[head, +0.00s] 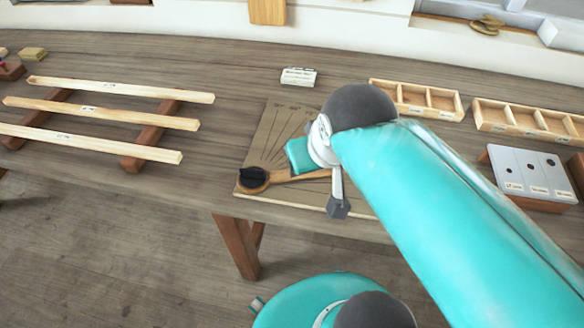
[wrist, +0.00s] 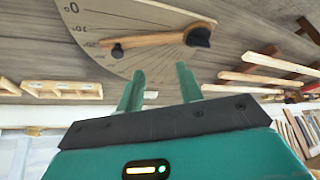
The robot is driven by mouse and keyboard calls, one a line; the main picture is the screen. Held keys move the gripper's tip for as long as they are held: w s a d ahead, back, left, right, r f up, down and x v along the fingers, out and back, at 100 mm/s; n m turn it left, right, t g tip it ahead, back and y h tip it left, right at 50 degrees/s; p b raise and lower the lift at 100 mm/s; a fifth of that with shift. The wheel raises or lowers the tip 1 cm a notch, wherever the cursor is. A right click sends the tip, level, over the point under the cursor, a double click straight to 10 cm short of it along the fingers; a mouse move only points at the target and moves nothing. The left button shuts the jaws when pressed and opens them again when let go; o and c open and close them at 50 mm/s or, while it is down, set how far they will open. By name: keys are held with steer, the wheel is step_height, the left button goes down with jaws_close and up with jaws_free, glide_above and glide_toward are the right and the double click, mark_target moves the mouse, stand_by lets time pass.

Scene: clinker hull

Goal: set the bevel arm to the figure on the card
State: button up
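The bevel board (head: 268,135) lies near the bench's front edge, with fanned lines on it. Its wooden bevel arm (head: 283,177) runs rightward from a dark pivot (head: 253,178), and its far end is hidden behind my arm. In the wrist view the bevel arm (wrist: 160,39) lies across the marked board (wrist: 115,18), with a dark knob (wrist: 117,50) at its free end. My gripper (wrist: 160,78) is open and empty, its fingertips apart from the bevel arm. A white card (head: 298,77) stands behind the board; its writing is too small to read.
Pale strips (head: 120,89) lie across dark supports at the left. Compartmented wooden trays (head: 430,114) stand at the back right, with a white panel (head: 533,174) in front of them. Bench space between strips and board is clear.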

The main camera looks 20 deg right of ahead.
stand_by(0.3)
steer(key=shift+o, duration=1.5)
steer(key=shift+w+d+r, duration=0.1)
steer(key=shift+w+d, duration=0.05)
steer(key=w+d+m+g, duration=0.6)
steer(key=w+d+m, duration=0.3)
steer(key=d+m, duration=0.2)
steer(key=f, duration=1.3)
steer(key=shift+s+a, duration=0.15)
steer(key=shift+a, duration=0.05)
jaws_close()
